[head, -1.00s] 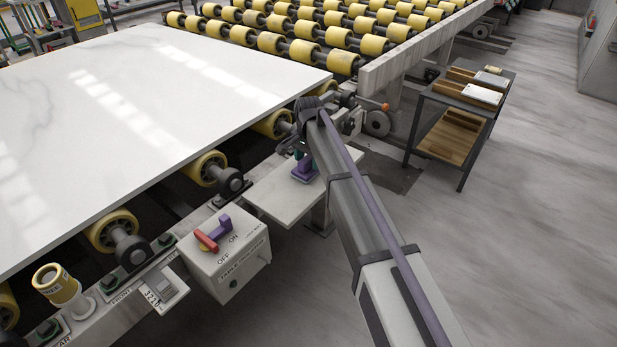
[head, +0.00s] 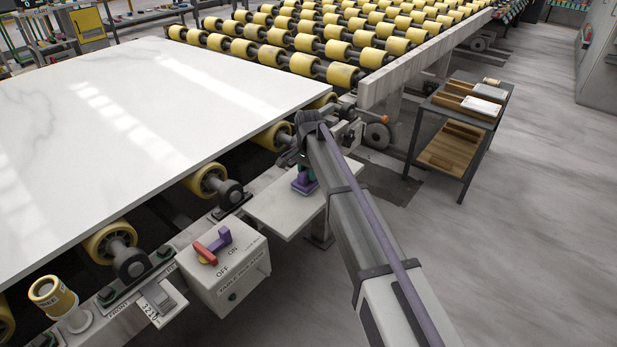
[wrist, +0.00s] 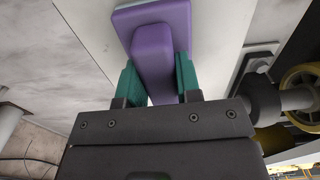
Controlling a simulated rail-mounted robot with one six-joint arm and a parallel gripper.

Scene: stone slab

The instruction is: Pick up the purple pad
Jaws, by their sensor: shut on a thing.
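The purple pad (head: 304,187) is over the small pale shelf beside the slab's edge in the head view. My arm partly hides it, and I cannot tell if it touches the shelf. In the wrist view the pad (wrist: 162,40) shows a wide base with a narrower raised block. My gripper (wrist: 159,78) has its two teal fingers on either side of that block and is shut on it. In the head view my gripper (head: 307,172) is mostly hidden behind my arm.
The pale shelf (head: 272,208) is next to a switch box (head: 228,270) with a red and purple knob. A large white slab (head: 130,120) lies on yellow rollers to the left. A dark cart (head: 458,110) with wooden trays stands at right, on open floor.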

